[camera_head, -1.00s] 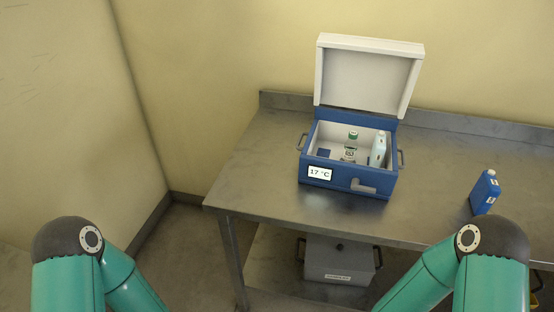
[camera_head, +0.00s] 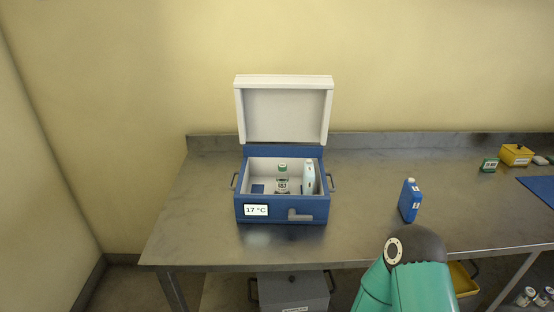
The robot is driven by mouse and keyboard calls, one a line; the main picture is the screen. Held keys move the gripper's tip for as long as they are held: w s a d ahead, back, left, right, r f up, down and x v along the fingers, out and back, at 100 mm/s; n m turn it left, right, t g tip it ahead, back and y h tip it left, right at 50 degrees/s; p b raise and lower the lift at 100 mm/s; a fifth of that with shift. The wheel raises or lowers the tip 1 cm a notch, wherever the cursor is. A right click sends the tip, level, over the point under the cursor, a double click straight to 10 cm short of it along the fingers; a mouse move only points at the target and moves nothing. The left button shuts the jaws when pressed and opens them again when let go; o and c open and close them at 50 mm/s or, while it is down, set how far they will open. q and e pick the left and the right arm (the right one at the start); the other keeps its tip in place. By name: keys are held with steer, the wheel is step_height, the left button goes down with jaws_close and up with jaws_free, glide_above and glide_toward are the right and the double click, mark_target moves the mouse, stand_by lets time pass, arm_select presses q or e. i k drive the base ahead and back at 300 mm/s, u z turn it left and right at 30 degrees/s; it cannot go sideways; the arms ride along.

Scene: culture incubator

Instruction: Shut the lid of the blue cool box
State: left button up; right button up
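The blue cool box (camera_head: 270,213) stands on the metal table, left of the table's middle. Its white lid (camera_head: 284,112) is open and stands upright at the back. Inside the box are a clear bottle with a green cap (camera_head: 282,178), a white bottle (camera_head: 308,177) and a small dark blue item (camera_head: 257,189). The front shows a 17 °C display and a grey handle (camera_head: 300,215). A teal arm of mine shows at the lower right, but its gripper is out of view. My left gripper is not in view either.
A blue bottle (camera_head: 410,200) stands on the table (camera_head: 360,210) right of the box. A yellow box (camera_head: 516,155), a green-labelled item (camera_head: 489,164) and a blue mat (camera_head: 540,188) are farther right. A grey box (camera_head: 292,290) sits beneath the table.

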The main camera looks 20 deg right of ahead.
mark_target(269, 107)
steer(key=z, duration=0.75)
steer(key=k, duration=1.1)
steer(key=u, duration=0.8)
steer(key=i, duration=1)
steer(key=z, duration=0.05)
